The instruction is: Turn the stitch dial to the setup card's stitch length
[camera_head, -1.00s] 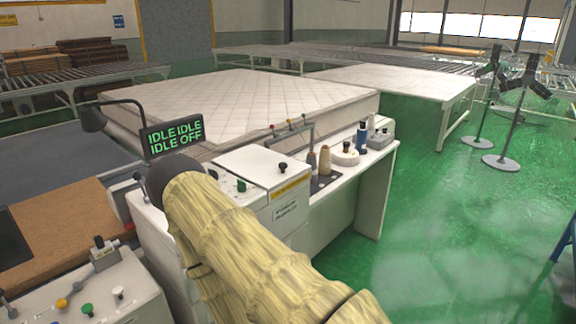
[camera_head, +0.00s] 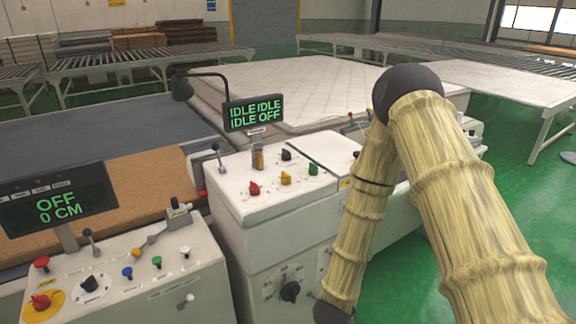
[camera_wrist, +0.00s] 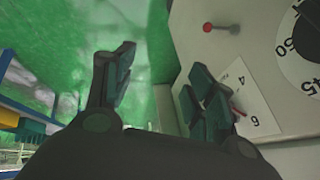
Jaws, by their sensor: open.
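In the head view a black knob (camera_head: 289,291) with a marked scale around it sits on the front of the white cabinet; it looks like the stitch dial, but its setting is too small to read. My gripper (camera_wrist: 160,88) is open and empty in the wrist view. Its right finger overlaps a white card (camera_wrist: 250,100) with the figures 4 and 6. A round numbered scale (camera_wrist: 297,45), showing 50 and 45, is at the upper right, apart from the fingers. My gripper is out of the head view.
The cabinet top carries coloured knobs (camera_head: 285,178) and a display (camera_head: 253,113) reading IDLE and OFF. A console (camera_head: 130,285) with another display stands at the left. A mattress (camera_head: 300,85) lies behind. Green floor (camera_head: 540,190) is open at the right.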

